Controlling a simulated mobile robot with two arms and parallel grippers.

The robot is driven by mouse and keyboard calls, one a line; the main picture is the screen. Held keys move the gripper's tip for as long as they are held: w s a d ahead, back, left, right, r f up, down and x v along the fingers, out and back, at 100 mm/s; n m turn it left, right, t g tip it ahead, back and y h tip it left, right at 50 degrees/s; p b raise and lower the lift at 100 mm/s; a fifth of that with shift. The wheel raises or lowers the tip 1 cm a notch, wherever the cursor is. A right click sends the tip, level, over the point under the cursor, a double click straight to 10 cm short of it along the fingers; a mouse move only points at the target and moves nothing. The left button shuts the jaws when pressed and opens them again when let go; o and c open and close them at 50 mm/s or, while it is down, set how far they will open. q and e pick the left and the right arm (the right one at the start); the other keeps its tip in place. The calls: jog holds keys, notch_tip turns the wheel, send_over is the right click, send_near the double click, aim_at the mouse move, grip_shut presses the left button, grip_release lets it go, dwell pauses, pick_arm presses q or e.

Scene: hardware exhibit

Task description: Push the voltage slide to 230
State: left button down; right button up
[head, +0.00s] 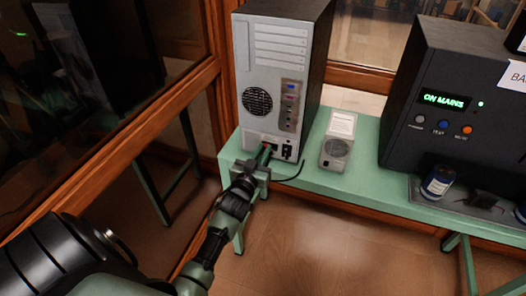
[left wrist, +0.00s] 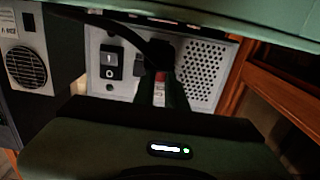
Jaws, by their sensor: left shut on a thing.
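The grey computer tower (head: 268,75) stands on a green bench with its back panel facing me. The small red voltage slide (head: 267,147) is low on that panel, in the power supply plate. It also shows in the left wrist view (left wrist: 160,77), between my fingertips. My left gripper (head: 265,156) reaches the plate and is shut on the slide; its green fingers (left wrist: 161,92) hide most of it. The number on the slide cannot be read. My right gripper is not in view.
A black rocker switch (left wrist: 110,62) sits beside the slide, and a black cable (head: 297,172) runs past my gripper. A dark unit (head: 440,120) reading "ON MAINS" and a jar (head: 437,183) are farther right.

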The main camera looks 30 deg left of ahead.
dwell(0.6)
pick_arm(q)
jog(key=shift+w+d, duration=0.25)
jog(key=shift+d, duration=0.9)
jog(key=c, duration=1.4)
grip_release()
jog(key=shift+d, duration=0.1)
jog(key=shift+c, duration=0.2)
jog(key=shift+s+f, duration=0.1)
jog(key=shift+s, duration=0.3)
jog(key=v, duration=0.7)
jog(key=shift+b, duration=0.4)
